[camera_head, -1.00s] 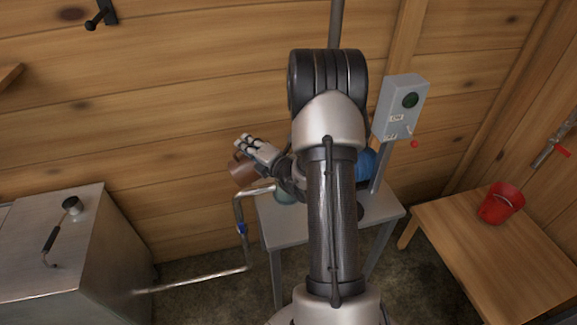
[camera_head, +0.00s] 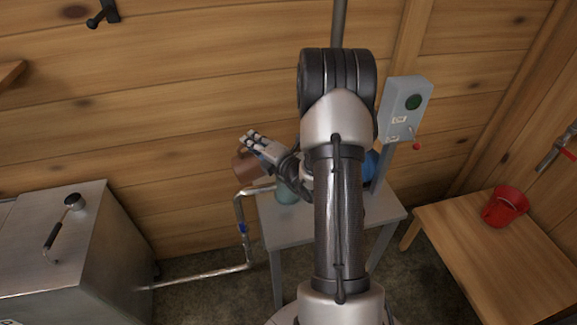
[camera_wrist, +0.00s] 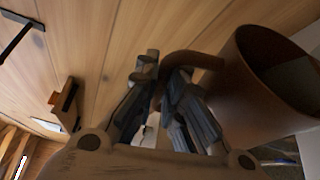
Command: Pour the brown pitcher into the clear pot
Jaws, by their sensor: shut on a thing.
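The brown pitcher (camera_head: 250,167) is held in the air at the left end of the small grey table, up and left of the clear pot. In the wrist view the pitcher (camera_wrist: 240,105) is large at the right, with its dark open mouth showing and its handle running between my fingers. My gripper (camera_head: 258,146) is shut on that handle; its fingers also show in the wrist view (camera_wrist: 168,90). The clear pot (camera_head: 287,193), bluish and see-through, stands on the table, partly hidden by my arm. I cannot tell what the pitcher contains.
A bent metal pipe (camera_head: 240,222) with a blue valve runs beside the grey table (camera_head: 285,232) to the metal evaporator (camera_head: 110,245). A grey switch box (camera_head: 405,105) stands behind at right. A blue object (camera_head: 371,165) is partly hidden. A red bucket (camera_head: 504,207) sits on a wooden table.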

